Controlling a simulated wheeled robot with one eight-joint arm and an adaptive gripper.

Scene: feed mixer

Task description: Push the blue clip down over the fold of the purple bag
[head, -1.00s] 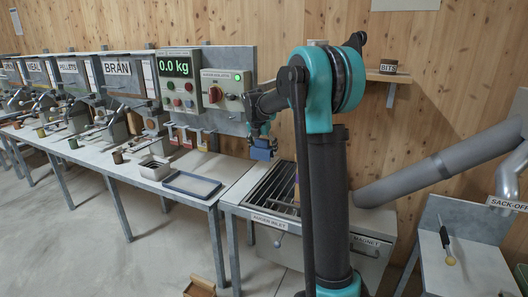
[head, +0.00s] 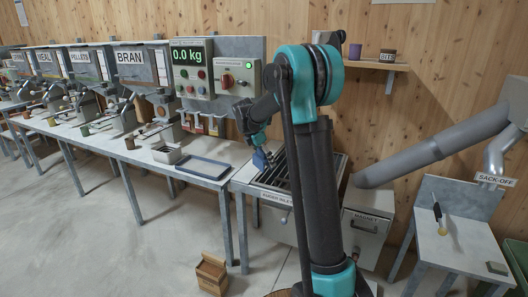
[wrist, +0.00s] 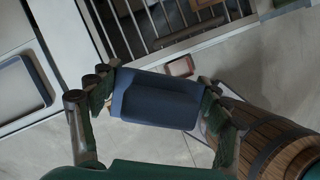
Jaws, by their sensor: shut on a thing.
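A brown open-topped container (head: 211,273) stands on the floor. A wooden barrel (wrist: 273,140) is at lower right in the wrist view. A purple tin (head: 354,51) stands on the shelf.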

